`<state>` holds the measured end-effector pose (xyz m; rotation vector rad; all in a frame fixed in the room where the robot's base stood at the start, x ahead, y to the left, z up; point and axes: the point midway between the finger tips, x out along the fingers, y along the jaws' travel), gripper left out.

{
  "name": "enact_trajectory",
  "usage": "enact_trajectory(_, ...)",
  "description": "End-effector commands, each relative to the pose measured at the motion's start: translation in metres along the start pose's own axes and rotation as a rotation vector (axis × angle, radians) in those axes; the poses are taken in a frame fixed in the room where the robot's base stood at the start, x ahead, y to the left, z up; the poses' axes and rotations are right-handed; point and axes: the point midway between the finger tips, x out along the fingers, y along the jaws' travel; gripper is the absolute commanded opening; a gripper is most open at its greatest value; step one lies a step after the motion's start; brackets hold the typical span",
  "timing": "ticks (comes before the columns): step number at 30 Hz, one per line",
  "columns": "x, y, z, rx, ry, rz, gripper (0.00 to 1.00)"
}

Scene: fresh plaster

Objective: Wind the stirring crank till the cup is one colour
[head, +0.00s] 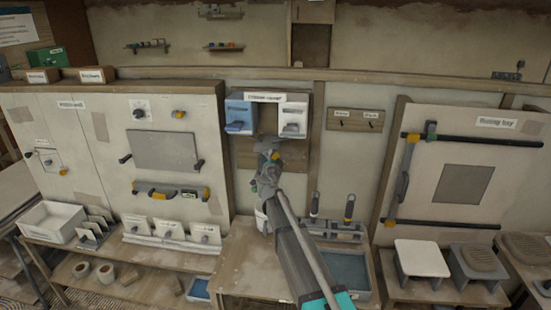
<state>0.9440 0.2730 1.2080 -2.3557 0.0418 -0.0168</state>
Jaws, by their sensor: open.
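My gripper (268,150) is open and reaches up in front of the wooden board between and below two dispensers. One dispenser is blue (239,116) and the other is white (293,120). A pale, cup-like vessel (260,217) stands on the bench below, mostly covered by my arm. Its contents and colour inside cannot be seen. I cannot make out a stirring crank; my gripper and arm cover the middle of this station.
A grey rack (335,236) with two dark-handled tools stands right of my arm, above a blue tray (347,268). A panel with knobs and handles (165,150) is on the left. A bay with dark rails (467,182) is on the right.

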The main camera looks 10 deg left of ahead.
Motion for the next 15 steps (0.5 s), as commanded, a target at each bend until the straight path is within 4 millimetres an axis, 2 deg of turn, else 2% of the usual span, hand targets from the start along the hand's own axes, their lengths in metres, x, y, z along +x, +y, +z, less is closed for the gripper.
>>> enact_trajectory(4, 0.0091, -0.0001, 0.0001, 0.000, 0.000, 0.000, 0.73)
enact_trajectory(15, 0.0103, 0.0002, -0.0002, 0.000, 0.000, 0.000, 0.71)
